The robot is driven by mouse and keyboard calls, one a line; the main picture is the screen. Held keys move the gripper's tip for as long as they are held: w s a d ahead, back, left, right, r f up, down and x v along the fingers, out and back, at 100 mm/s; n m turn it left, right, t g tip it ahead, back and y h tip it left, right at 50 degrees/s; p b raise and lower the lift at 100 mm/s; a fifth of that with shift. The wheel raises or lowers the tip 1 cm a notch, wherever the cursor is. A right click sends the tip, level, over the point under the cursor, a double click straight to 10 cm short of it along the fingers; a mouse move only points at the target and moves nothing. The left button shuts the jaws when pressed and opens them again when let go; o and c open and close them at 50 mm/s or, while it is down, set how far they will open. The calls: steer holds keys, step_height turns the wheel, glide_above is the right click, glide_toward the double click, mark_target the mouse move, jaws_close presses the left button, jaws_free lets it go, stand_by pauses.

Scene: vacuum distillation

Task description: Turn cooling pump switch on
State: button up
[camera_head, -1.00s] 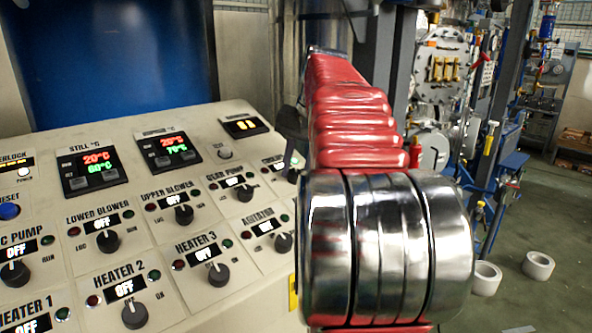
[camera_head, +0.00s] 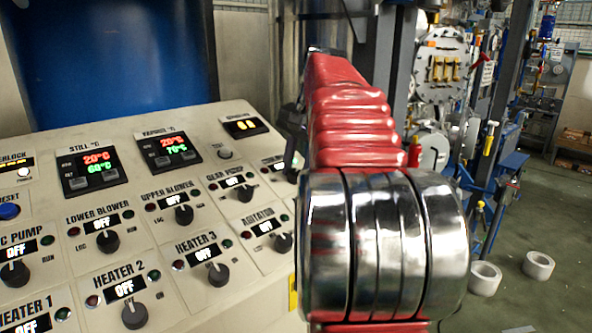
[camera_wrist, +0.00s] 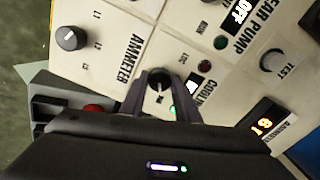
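The cooling pump switch (camera_wrist: 158,84) is a round black knob with a pale pointer mark. It shows in the wrist view beside a partly covered label starting "COOLIN". My gripper (camera_wrist: 167,80) has one dark finger on each side of the knob. The fingers look apart, with a visible gap, at least on the right; contact is not clear. A red lamp (camera_wrist: 204,66) is by the label, and a green lamp (camera_wrist: 172,110) shows between the fingers. The switch display is partly covered and unreadable.
In the wrist view, the ammeter knob (camera_wrist: 70,38) and test knob (camera_wrist: 273,60) are nearby. A red button (camera_wrist: 93,108) sits left of my gripper.

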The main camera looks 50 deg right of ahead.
steer(key=o, duration=0.4)
steer(key=v, duration=1.3)
steer(key=shift+s+r, duration=0.1)
steer(key=shift+r, duration=0.25)
steer(key=shift+s, duration=0.1)
